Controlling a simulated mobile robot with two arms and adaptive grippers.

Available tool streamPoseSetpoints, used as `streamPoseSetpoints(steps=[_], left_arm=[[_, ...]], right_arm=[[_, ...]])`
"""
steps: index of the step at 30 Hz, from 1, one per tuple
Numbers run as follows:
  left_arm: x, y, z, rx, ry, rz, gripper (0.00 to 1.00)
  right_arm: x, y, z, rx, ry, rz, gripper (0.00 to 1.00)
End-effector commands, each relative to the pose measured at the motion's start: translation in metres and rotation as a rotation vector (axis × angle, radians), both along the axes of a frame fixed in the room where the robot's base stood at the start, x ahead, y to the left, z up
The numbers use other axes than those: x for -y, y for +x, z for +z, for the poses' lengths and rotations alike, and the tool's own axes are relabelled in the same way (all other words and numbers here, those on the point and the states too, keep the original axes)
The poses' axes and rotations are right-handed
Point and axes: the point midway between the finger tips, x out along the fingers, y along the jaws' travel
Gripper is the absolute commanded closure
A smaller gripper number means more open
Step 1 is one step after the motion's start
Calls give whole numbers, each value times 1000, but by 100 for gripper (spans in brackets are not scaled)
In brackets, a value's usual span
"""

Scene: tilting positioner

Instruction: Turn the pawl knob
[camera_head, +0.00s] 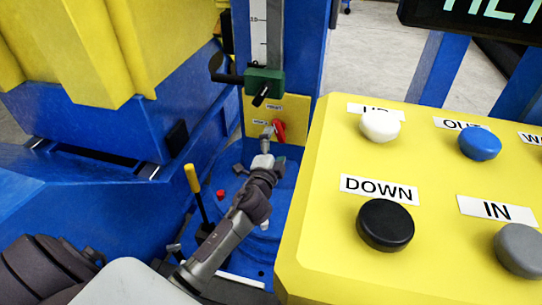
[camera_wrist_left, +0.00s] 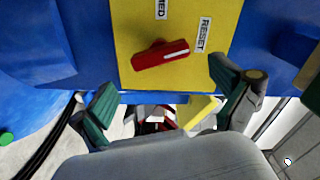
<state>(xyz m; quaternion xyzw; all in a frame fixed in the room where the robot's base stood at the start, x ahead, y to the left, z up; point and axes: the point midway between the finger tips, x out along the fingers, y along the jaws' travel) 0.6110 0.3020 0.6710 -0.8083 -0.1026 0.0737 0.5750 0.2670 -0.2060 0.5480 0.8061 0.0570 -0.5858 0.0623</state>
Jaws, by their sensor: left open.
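The red pawl knob (camera_head: 279,131) sits on a yellow plate (camera_head: 291,104) on the blue post. In the left wrist view the knob (camera_wrist_left: 160,54) is a red bar with a white line at its right end, below the RESET label (camera_wrist_left: 204,34). My left gripper (camera_head: 266,141) is just in front of the plate, beside the knob in the head view. In the left wrist view its two green-padded fingers (camera_wrist_left: 168,102) are spread wide and empty. The knob is ahead of the fingertips, apart from them. My right gripper is not in view.
A yellow control panel (camera_head: 312,205) with several large buttons stands close on the right. A yellow-handled lever (camera_head: 193,180) stands left of my arm. A green block (camera_head: 264,81) with a dark handle is above the plate. Blue machine walls flank the left side.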

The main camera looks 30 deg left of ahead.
Motion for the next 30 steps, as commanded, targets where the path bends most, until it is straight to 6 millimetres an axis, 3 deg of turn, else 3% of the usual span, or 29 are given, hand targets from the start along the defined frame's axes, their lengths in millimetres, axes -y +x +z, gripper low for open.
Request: streamPoseSetpoints(steps=[3, 10, 30], left_arm=[[6, -25, -1, -2, -1, 0, 0], [13, -52, 0, -1, 1, 1, 0], [13, -60, -3, -12, -26, 14, 0]], right_arm=[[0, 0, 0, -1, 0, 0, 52], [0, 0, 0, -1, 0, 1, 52], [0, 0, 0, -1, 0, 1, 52]])
